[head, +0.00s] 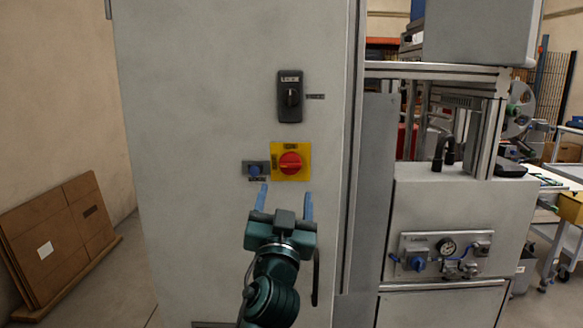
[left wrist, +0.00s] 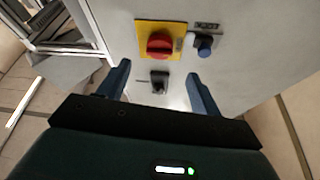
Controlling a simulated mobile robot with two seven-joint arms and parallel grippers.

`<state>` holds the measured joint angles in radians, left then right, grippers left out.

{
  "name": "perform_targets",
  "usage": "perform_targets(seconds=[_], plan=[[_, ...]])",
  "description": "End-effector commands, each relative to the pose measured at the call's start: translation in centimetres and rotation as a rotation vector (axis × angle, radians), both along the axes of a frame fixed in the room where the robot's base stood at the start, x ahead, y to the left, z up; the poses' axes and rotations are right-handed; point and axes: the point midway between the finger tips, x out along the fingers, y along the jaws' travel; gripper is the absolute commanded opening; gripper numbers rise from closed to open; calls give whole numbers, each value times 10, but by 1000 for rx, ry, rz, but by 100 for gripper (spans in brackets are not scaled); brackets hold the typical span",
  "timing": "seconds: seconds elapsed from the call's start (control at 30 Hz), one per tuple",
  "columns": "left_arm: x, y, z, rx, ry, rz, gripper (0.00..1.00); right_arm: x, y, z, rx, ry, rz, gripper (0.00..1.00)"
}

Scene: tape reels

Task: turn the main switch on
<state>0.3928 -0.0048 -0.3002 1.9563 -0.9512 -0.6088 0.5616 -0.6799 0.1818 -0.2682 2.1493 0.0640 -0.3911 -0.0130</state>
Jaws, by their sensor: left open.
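The main switch is a round red knob (head: 290,163) on a yellow square plate (head: 277,176), on the front of a tall grey cabinet (head: 200,110). The exact angle of its handle is hard to tell. My left gripper (head: 286,194) is open and empty, with its two blue fingers spread just below the yellow plate in the head view. In the left wrist view the red knob (left wrist: 160,44) shows beyond the open fingers (left wrist: 157,76), and a black handle (left wrist: 159,79) appears between them. No contact shows. My right gripper is out of view.
A black lock handle (head: 290,97) is above the yellow plate, and a small blue knob (head: 254,170) is at its left. Cardboard (head: 65,240) leans on the left wall. A machine with a gauge panel (head: 445,255) stands at the right.

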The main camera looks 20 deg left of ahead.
Motion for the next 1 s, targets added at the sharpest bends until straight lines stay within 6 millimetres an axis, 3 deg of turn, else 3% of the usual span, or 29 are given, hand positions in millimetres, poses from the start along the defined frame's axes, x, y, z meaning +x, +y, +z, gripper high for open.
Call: perform_targets(seconds=[0.2, 0.4, 0.83, 1.0], plan=[[43, 9, 21, 2, -1, 1, 65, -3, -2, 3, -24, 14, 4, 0], [67, 14, 29, 1, 1, 2, 65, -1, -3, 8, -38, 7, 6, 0], [76, 16, 31, 0, 0, 0, 65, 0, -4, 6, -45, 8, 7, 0], [76, 16, 31, 0, 1, 0, 51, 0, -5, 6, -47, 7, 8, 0]])
